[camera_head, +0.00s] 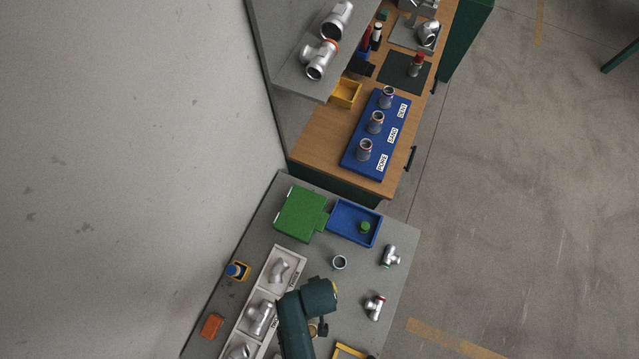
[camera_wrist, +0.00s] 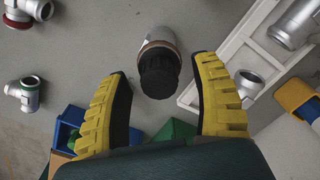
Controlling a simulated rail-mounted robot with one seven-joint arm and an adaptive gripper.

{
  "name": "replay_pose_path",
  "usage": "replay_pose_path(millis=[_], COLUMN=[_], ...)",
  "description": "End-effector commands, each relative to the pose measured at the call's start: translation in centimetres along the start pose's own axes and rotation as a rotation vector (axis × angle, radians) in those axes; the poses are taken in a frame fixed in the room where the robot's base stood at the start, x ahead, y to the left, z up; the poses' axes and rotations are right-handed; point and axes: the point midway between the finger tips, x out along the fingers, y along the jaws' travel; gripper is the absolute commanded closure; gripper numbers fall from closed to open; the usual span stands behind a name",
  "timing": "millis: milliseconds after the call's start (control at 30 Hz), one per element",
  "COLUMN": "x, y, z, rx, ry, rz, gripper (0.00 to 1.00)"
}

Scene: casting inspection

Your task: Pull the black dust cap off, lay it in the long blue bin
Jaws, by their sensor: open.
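The black dust cap (camera_wrist: 159,75) sits on the end of a silver fitting (camera_wrist: 158,36) with a brownish ring around it, in the wrist view. My gripper (camera_wrist: 161,66) is open, its two yellow fingers spread to either side of the cap. A gap shows between the cap and each finger. In the head view my arm and gripper cover much of this spot, and I cannot clearly make out the cap. The long blue bin (camera_head: 344,232) lies farther up the grey table, with a green cap (camera_head: 365,227) inside it.
A green box (camera_head: 299,213) adjoins the blue bin. A white compartment tray (camera_head: 266,270) holds silver fittings. A round metal part (camera_head: 339,262) stands near the bin. A green-ringed tee (camera_head: 390,256) and a red-ringed tee (camera_head: 374,307) lie at right. Bare tabletop lies between them.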

Motion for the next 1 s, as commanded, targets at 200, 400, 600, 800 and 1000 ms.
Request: replay_pose_path(millis=[200, 400, 600, 800, 1000], x=[0.84, 0.8, 0.78, 0.8, 0.82], y=[0.0, 0.0, 0.0, 0.0, -0.01], z=[-0.01, -0.01, -0.01, 0.0, 0.02], rx=[0.0, 0.0, 0.0, 0.0, 0.0], ry=[0.001, 0.001, 0.001, 0.0, 0.0], rz=[0.0, 0.0, 0.0, 0.0, 0.0], gripper=[0.36, 0.45, 0.83, 1.0, 0.99])
